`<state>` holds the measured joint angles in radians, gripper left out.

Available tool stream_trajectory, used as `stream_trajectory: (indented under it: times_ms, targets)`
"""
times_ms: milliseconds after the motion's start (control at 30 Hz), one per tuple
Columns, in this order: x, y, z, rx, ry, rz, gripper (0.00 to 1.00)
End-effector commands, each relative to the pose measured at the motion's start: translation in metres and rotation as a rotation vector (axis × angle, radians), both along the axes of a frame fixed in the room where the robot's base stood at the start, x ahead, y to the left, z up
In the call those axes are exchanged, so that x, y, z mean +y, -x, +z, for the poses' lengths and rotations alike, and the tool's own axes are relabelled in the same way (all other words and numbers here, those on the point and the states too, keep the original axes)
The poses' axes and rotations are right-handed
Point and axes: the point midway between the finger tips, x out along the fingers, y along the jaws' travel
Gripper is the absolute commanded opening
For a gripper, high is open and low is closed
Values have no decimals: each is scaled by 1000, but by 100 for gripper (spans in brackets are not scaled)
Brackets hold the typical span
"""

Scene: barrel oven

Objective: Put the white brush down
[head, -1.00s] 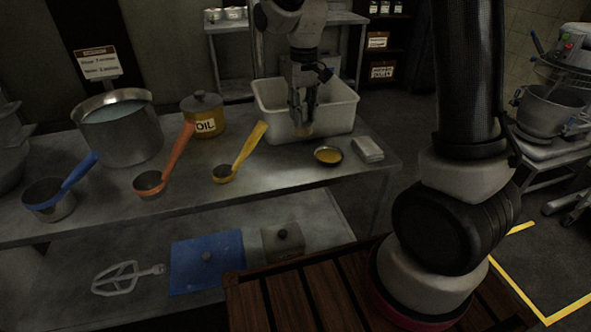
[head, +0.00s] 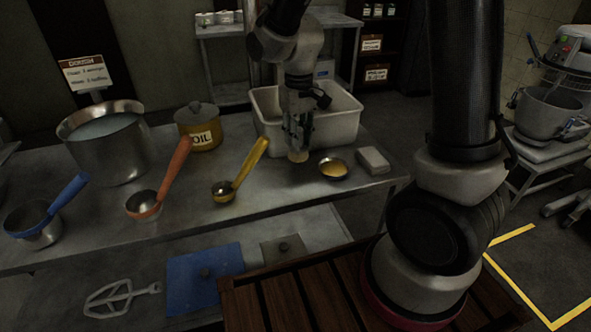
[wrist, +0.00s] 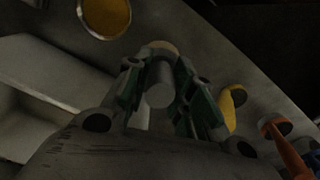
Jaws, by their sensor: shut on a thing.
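My gripper (head: 298,138) points down over the steel table (head: 290,190) and is shut on the white brush (head: 298,156). Only the brush's pale lower end shows below the fingers in the head view. In the wrist view the brush (wrist: 160,88) is a pale cylinder between the two green-sided fingers. It stands roughly upright, just in front of the white tub and left of the small bowl. Whether its end touches the tabletop, I cannot tell.
The white tub (head: 345,128) stands behind the gripper. The bowl of yellow stuff (head: 333,169) and a pale block (head: 373,160) are to the right. A yellow ladle (head: 224,190), an orange ladle (head: 144,206) and the oil pot (head: 199,130) are left. Bare table lies in front.

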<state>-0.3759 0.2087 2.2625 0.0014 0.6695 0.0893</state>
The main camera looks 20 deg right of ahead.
Motion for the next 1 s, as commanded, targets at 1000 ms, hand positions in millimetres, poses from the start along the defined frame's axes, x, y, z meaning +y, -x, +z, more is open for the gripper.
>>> stream_trajectory:
  times_ms: [1000]
  targets:
    - [0, 0, -86, 1, 0, 0, 35]
